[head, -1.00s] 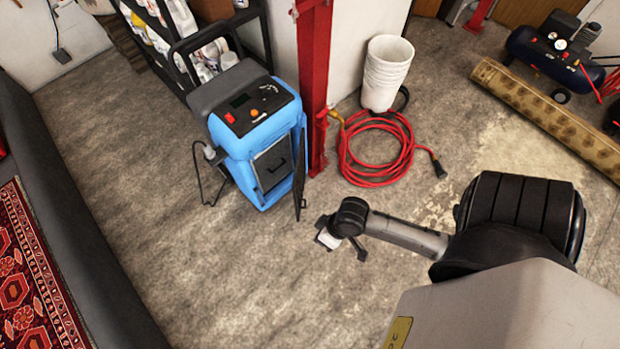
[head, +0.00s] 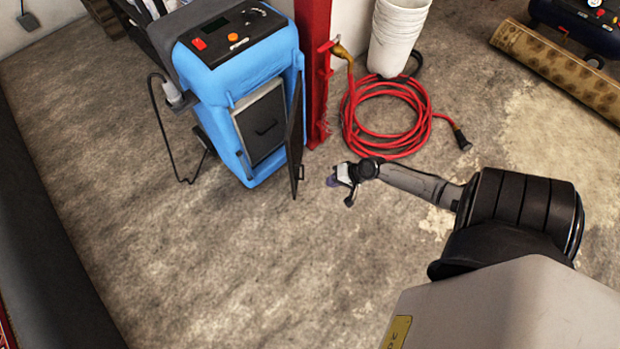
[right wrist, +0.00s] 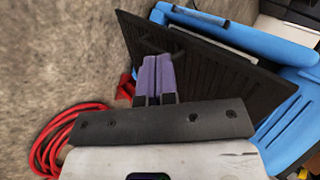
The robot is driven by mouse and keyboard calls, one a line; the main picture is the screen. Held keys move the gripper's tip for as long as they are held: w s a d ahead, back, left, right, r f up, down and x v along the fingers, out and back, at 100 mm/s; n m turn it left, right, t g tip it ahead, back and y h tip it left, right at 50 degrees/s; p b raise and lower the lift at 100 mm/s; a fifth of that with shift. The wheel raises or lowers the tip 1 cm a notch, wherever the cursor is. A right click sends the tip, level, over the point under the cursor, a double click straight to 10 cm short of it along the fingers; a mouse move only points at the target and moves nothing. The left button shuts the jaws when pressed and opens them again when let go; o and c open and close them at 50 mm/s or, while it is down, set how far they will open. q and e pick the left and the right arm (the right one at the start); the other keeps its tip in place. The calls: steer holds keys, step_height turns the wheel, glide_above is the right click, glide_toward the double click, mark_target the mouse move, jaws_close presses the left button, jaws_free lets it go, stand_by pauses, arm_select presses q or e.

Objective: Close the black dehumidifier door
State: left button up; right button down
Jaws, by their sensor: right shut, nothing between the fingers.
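The blue dehumidifier (head: 222,88) stands at the upper left of the head view. Its black door (head: 296,135) is swung open on the right side of the front opening and seen almost edge-on, with a small handle low on its free edge. The door also shows as a ribbed dark panel in the right wrist view (right wrist: 225,72). My right gripper (head: 334,181) is just right of the door in the head view. Its purple fingers (right wrist: 157,76) are shut and empty, appearing in front of the panel; I cannot tell if they touch it. My left gripper is not in view.
A red post (head: 313,75) stands right behind the dehumidifier. A coiled red hose (head: 390,150) lies on the floor near my right forearm, with stacked white buckets (head: 398,40) behind it. A rolled rug (head: 560,70) lies at upper right. The floor in front is clear.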

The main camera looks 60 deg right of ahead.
steer(key=d+f+m+t+h+b, duration=0.1)
steer(key=d+f+m+h+b, duration=0.15)
steer(key=d+f+b, duration=0.35)
arm_select(q)
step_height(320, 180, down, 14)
steer(key=b, duration=0.5)
steer(key=shift+b, duration=0.4)
arm_select(e)
steer(key=w+d+r+x, duration=0.1)
steer(key=w+r+x, duration=0.1)
steer(key=x, duration=1.2)
steer(key=shift+a+m+y, duration=0.3)
steer(key=shift+m+y, duration=0.05)
steer(key=shift+m, duration=0.1)
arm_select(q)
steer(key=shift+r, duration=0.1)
